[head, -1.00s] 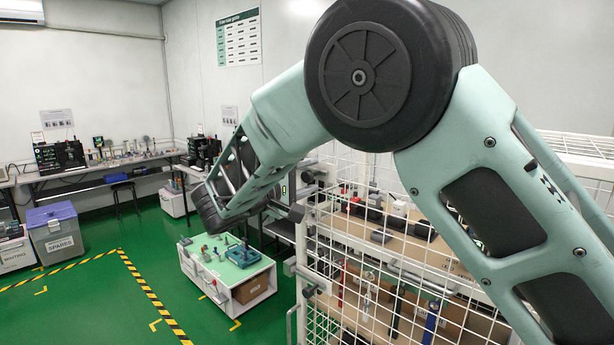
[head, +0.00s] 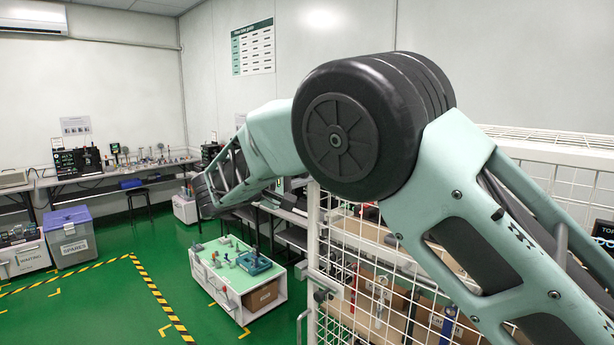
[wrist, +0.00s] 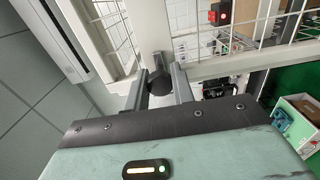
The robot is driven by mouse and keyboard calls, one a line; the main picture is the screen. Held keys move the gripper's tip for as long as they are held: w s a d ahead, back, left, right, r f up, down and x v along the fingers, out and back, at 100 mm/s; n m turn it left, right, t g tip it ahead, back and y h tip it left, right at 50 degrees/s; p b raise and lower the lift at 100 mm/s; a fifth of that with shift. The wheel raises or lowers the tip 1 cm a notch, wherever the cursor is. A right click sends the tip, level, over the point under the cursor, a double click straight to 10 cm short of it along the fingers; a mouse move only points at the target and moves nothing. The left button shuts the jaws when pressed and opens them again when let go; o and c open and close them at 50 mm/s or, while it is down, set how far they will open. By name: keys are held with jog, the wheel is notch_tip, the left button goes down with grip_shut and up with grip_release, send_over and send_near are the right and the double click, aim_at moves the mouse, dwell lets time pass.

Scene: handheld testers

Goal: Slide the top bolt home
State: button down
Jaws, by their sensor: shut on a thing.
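In the wrist view my gripper (wrist: 156,80) has its two grey fingers closed around a dark, rounded knob (wrist: 159,84), apparently the top bolt's handle. The knob sits against the white frame post of the mesh cage (wrist: 154,40). The rest of the bolt is hidden behind the knob and post, so I cannot tell how far it is slid. A lower bolt (head: 323,290) shows on the cage's left post.
White mesh panels (head: 400,275) of the cage stand at the right, with shelves behind. A low cart (head: 243,303) with a blue tray stands left of the cage. A red-fronted device (wrist: 220,13) shows beyond the gripper.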

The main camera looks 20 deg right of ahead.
jog(key=shift+w+a, duration=0.1)
jog(key=c, duration=1.2)
grip_release()
jog(key=shift+w, duration=0.1)
jog(key=shift+a, duration=0.1)
jog(key=b+v, duration=0.6)
jog(key=v, duration=1.1)
jog(key=shift+s, duration=0.2)
jog(key=shift+a, duration=0.1)
